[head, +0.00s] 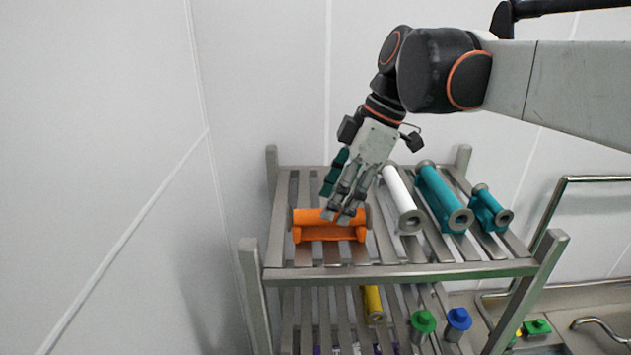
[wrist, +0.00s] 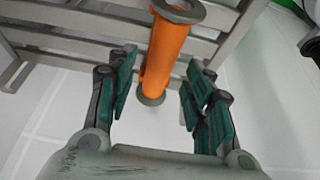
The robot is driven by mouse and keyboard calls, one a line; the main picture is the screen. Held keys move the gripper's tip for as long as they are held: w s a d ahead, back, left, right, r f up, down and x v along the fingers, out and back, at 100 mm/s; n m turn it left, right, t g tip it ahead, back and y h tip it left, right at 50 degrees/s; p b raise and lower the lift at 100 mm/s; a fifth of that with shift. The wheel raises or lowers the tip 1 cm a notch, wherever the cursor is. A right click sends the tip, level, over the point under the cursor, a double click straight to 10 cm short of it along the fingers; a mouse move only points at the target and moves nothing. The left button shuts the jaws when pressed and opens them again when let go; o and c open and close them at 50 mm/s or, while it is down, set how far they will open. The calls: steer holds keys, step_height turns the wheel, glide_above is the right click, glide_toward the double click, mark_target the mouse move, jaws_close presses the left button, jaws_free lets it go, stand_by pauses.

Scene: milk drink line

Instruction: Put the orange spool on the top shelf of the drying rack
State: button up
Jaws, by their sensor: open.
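The orange spool (head: 308,219) lies on its side on the top shelf of the drying rack (head: 400,272), at the left, lying across the slats. In the wrist view the spool (wrist: 166,50) has grey end flanges and shows between my two fingers. My gripper (head: 342,215) points down at the spool, and its fingers hide part of it in the head view. In the wrist view my gripper (wrist: 163,75) is open, with a gap between each finger and the spool.
A white spool (head: 400,198), a large teal spool (head: 441,197) and a smaller teal spool (head: 488,209) lie to the right on the same shelf. A yellow spool (head: 372,302) is on the shelf below. A sink (head: 580,308) stands at right. Bare slats show in front.

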steer(key=b+v, duration=0.1)
steer(key=v, duration=0.7)
steer(key=shift+r, duration=0.35)
steer(key=shift+d, duration=0.1)
